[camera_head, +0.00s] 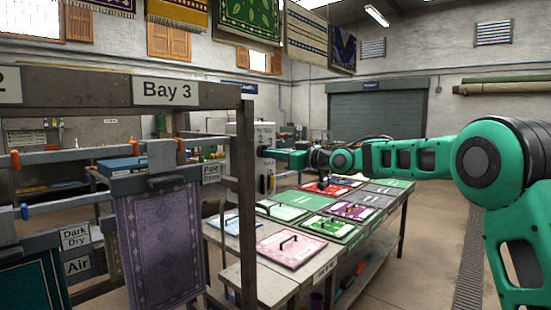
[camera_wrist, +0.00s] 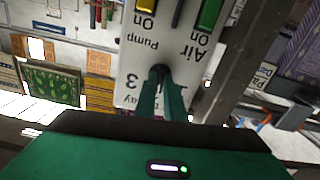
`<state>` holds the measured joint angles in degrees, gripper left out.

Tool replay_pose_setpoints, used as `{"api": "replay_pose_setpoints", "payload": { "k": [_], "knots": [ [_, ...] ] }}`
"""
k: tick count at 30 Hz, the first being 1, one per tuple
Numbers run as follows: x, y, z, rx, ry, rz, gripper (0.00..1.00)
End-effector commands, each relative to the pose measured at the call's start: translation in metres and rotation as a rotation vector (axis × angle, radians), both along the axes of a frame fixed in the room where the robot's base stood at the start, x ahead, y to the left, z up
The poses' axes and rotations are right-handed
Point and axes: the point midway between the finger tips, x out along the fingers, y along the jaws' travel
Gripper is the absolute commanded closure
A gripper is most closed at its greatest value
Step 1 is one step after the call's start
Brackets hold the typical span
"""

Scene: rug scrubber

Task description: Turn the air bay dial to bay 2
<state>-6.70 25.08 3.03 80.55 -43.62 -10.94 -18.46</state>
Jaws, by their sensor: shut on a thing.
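The white control box (camera_head: 238,131) stands beyond the bay frame in the head view. Its face (camera_wrist: 137,62) fills the middle of the wrist view upside down, with "Pump On", "Air On" and a "3" readable. The dark air bay dial (camera_wrist: 159,70) sits on that face. My gripper (camera_wrist: 161,84) reaches the dial with its two green fingers on either side and is shut on it. In the head view, my gripper (camera_head: 268,152) meets the box from the right. The fingers hide much of the dial, so I cannot tell where it points.
A yellow lever (camera_wrist: 146,6) and a green lever (camera_wrist: 210,13) stand on the face near the dial. A metal bay frame (camera_head: 247,200) with a "Bay 3" sign (camera_head: 166,93) stands close on the left. A table (camera_head: 262,283) of rug samples lies below my arm.

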Motion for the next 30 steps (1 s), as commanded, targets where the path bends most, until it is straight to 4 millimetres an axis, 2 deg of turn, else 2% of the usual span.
{"api": "replay_pose_setpoints", "payload": {
  "k": [9, 23, 24, 26, 30],
  "knots": [
    [0.0004, 0.0003, 0.0018, 0.062, 0.073, -0.002, 1.00],
    [0.0006, 0.0002, 0.0024, 0.071, 0.082, -0.003, 1.00],
    [0.0007, 0.0001, 0.0024, 0.071, 0.082, -0.003, 0.86],
    [0.0005, 0.0001, 0.0022, 0.070, 0.083, -0.003, 0.72],
    [0.0001, 0.0001, 0.0016, 0.069, 0.083, -0.002, 0.72]
  ]
}}
